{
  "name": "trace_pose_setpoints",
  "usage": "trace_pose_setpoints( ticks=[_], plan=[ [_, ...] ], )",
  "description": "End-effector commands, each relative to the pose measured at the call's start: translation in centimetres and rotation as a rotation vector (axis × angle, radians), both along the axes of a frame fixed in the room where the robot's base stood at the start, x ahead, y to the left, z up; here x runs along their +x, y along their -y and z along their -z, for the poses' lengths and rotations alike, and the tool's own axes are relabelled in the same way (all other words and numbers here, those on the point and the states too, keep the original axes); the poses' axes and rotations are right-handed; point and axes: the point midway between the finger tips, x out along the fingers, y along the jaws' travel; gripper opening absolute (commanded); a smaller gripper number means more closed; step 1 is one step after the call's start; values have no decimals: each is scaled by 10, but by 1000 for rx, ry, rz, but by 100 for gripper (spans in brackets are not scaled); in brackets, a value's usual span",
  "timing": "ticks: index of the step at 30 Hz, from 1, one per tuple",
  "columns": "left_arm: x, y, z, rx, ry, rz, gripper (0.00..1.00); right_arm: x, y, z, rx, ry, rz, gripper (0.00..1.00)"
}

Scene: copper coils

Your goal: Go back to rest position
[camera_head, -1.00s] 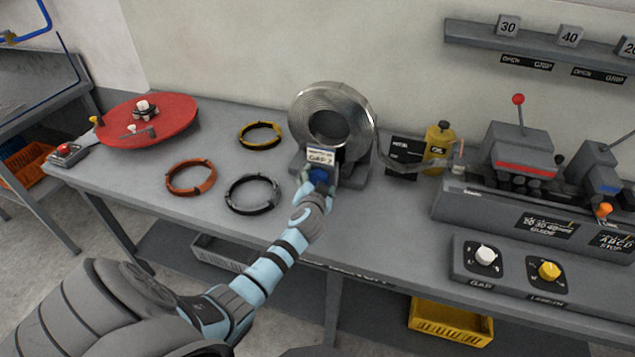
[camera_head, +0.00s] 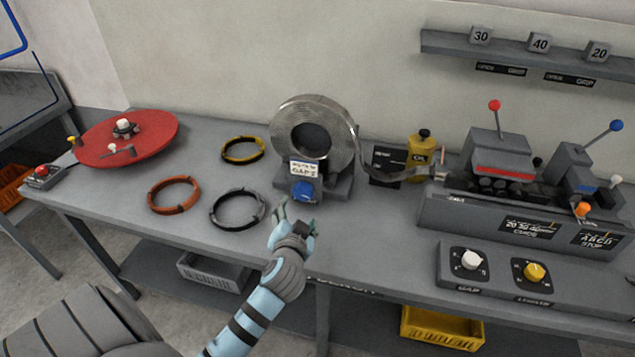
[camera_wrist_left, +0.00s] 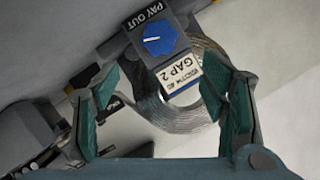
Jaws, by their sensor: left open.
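My left gripper (camera_head: 293,218) is open and empty above the front part of the workbench, just in front of the coil stand. The stand carries a large metal coil (camera_head: 313,138) and a blue knob (camera_head: 304,190) under a white label (camera_head: 303,168). In the left wrist view the two green-padded fingers (camera_wrist_left: 168,112) are spread wide. The blue knob (camera_wrist_left: 160,38) and the label reading GAP 2 (camera_wrist_left: 180,76) show beyond them, apart from the fingers. My right gripper does not show in any view.
The grey workbench (camera_head: 370,235) holds a red turntable (camera_head: 155,137), yellow (camera_head: 242,150), orange (camera_head: 174,195) and dark grey (camera_head: 238,209) rings, and a yellow oil bottle (camera_head: 421,148). A lever machine (camera_head: 500,155) and a knob panel (camera_head: 505,272) stand at the right.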

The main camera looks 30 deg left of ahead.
Motion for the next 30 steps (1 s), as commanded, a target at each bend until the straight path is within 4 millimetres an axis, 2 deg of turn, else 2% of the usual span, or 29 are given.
trace_pose_setpoints(
  ticks=[5, 8, 11, 15, 18, 22, 26, 30],
  plan=[
    [0, 0, 0, 0, 0, 0, 66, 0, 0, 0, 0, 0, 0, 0],
    [-9, 2, 7, -22, -26, -5, 66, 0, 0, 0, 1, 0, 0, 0],
    [-39, 11, 30, -101, -117, -20, 66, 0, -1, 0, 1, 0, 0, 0],
    [-103, 36, 66, -251, -310, -21, 66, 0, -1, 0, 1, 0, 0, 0],
    [-147, 59, 83, -342, -447, -1, 66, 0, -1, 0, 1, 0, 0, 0],
    [-199, 87, 94, -441, -604, 40, 66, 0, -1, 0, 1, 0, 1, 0],
    [-249, 115, 96, -524, -752, 94, 66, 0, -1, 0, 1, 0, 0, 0],
    [-243, 111, 151, -535, -790, 81, 66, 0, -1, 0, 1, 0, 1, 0]
  ],
)
